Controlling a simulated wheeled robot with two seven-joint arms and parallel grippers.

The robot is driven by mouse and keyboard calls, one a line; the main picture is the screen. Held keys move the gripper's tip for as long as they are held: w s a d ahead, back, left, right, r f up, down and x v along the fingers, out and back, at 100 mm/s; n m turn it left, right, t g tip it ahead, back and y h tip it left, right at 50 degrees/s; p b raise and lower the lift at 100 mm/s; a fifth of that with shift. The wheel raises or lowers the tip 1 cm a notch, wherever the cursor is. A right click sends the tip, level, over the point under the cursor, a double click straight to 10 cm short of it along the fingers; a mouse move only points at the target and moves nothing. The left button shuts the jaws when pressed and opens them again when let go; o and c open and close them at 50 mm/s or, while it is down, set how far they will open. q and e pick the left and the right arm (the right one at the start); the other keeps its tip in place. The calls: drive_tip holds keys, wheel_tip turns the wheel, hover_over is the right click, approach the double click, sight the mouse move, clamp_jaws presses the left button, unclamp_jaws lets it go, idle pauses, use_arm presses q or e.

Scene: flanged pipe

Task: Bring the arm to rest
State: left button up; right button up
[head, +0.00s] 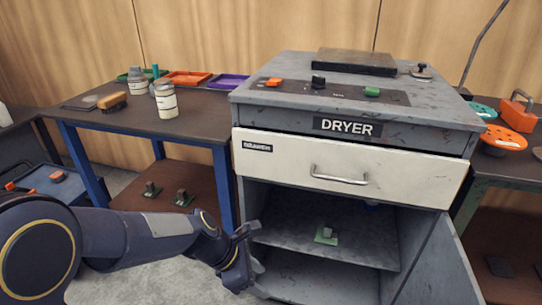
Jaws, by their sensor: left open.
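My left arm comes in from the lower left, and its dark gripper (250,247) is in front of the left side of the dryer cabinet's open lower part. The jaws are open and I see nothing between them. I cannot tell whether a finger touches the cabinet edge. The grey dryer cabinet (254,170) has a white drawer (285,160) with a metal handle (340,176), and the drawer looks shut. Below it, a small green-based part (326,235) sits on the inner shelf (365,243). My right gripper is not in view.
The cabinet's lower door (440,270) stands open at the right. A blue-legged table (120,117) at the left holds jars (166,99), a brush (112,102) and coloured trays (188,77). A right-hand table holds orange parts (503,138). Floor (150,283) shows at lower left.

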use_arm(q)
drive_tip(key=s+a+r+m+t+y, duration=0.1)
drive_tip(key=s+a+r+m+t, duration=0.25)
drive_tip(key=s+a+m, duration=0.55)
drive_tip(key=s+a+r+m+t+y, duration=0.2)
drive_tip(key=s+a+r+m, duration=0.3)
drive_tip(key=s+a+m, duration=0.35)
wheel_tip(320, 180, up, 26)
drive_tip(key=m+p, duration=0.1)
drive_tip(key=p, duration=2.5)
drive_tip(key=shift+w+f+g, duration=0.15)
drive_tip(key=shift+f+g, duration=0.05)
drive_tip(key=shift+g, duration=0.15)
